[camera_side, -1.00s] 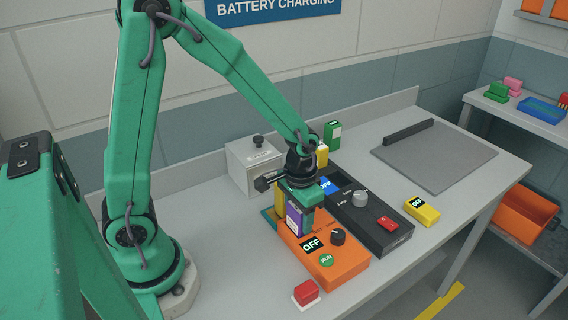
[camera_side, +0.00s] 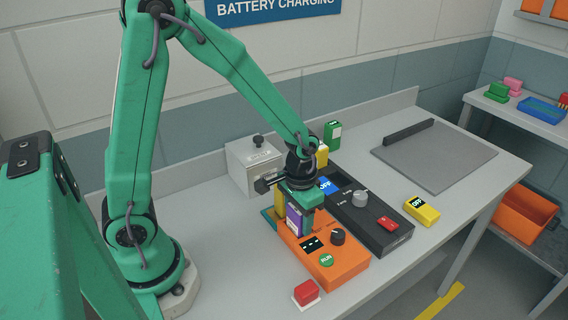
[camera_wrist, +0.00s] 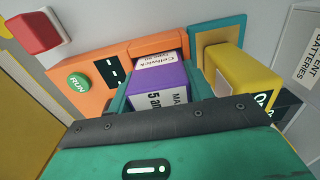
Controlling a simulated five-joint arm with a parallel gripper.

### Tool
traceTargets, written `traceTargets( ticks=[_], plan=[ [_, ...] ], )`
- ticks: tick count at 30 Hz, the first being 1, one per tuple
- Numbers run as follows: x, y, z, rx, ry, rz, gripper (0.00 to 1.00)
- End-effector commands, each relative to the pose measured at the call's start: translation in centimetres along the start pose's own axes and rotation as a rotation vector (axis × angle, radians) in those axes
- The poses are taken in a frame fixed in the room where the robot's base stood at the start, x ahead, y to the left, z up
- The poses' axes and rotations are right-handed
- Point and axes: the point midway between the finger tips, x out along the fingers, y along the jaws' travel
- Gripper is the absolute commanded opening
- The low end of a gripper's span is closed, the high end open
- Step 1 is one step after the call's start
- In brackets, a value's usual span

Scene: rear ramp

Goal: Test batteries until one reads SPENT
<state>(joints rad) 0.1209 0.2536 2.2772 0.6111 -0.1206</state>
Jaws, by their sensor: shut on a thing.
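The orange tester (camera_side: 345,268) lies at the bench's middle front, with a green RUN button (camera_side: 326,260) and a dark knob (camera_side: 338,236). Its small black display (camera_side: 312,245) shows pale dashes, which also show in the wrist view (camera_wrist: 112,70). My gripper (camera_side: 302,212) is shut on a purple battery (camera_side: 294,219), upright at the tester's back end. In the wrist view the purple battery (camera_wrist: 160,84) stands between my fingers, against the orange tester. I cannot tell if it is fully seated. A yellow block (camera_wrist: 228,72) stands beside it by a teal-edged pad (camera_wrist: 217,32).
A dark unit (camera_side: 375,225) with a blue OFF display lies beside the tester. A yellow OFF device (camera_side: 422,211) is to its right. Behind stand a green battery (camera_side: 332,134) and a grey lidded box (camera_side: 252,163). A red button (camera_side: 305,292) is in front.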

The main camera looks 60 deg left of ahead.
Motion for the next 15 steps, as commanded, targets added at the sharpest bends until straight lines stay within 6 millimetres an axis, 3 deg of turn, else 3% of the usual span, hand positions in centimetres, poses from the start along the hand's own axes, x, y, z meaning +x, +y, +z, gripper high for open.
traceTargets(
  ticks=[8,9,12,15],
  plan=[
    [0.18,0.00,-0.03,0.000,0.001,0.000,0.17],
    [0.19,0.00,-0.03,0.000,0.001,0.000,0.53],
    [0.18,0.00,-0.03,0.000,0.001,0.000,0.72],
    [0.18,0.00,-0.03,0.000,0.001,0.000,0.76]
  ],
)
